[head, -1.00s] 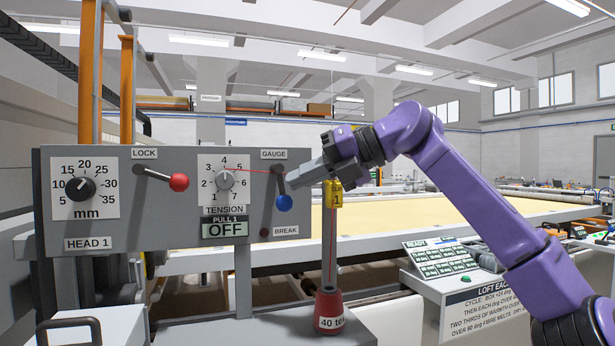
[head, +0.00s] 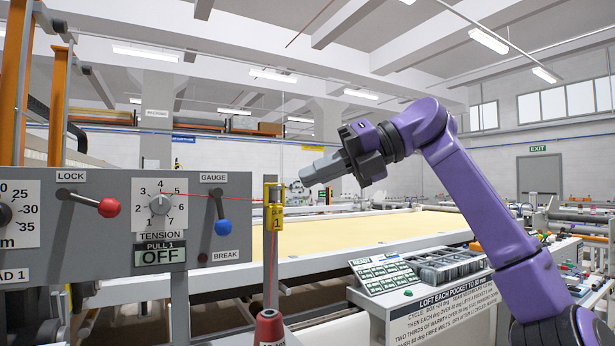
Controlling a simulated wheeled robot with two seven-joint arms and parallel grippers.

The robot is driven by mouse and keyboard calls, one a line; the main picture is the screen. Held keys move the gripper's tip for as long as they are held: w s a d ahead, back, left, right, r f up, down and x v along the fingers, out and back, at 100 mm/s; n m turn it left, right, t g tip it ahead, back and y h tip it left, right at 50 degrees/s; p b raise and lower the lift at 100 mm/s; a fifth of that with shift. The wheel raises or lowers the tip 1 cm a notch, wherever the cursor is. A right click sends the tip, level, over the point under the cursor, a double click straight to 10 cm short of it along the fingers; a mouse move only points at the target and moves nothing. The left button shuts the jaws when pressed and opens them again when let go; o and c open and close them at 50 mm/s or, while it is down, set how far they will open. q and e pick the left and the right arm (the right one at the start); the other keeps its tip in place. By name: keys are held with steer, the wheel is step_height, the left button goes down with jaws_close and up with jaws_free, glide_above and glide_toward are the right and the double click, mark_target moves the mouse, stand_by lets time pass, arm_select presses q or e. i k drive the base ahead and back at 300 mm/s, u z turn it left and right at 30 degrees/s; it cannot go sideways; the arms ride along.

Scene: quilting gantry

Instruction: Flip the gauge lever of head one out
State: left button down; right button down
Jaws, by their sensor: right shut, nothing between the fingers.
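The gauge lever (head: 219,207) is on the grey head 1 panel (head: 100,240), under the GAUGE label. It points down and leans slightly right, with its blue knob (head: 222,227) at the lower end. My right gripper (head: 305,177) is shut and empty. In the picture it is to the right of the lever and apart from it, just right of the yellow thread guide marked 1 (head: 273,208). Whether it touches the guide cannot be told. My left gripper is not in view.
The lock lever with its red knob (head: 109,207) and the tension dial (head: 160,205) are left of the gauge lever. A red thread runs from the dial across the gauge lever to the guide. A red cone (head: 268,328) stands below. A labelled box (head: 440,305) stands right.

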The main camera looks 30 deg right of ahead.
mark_target(223, 227)
steer(key=k, duration=1)
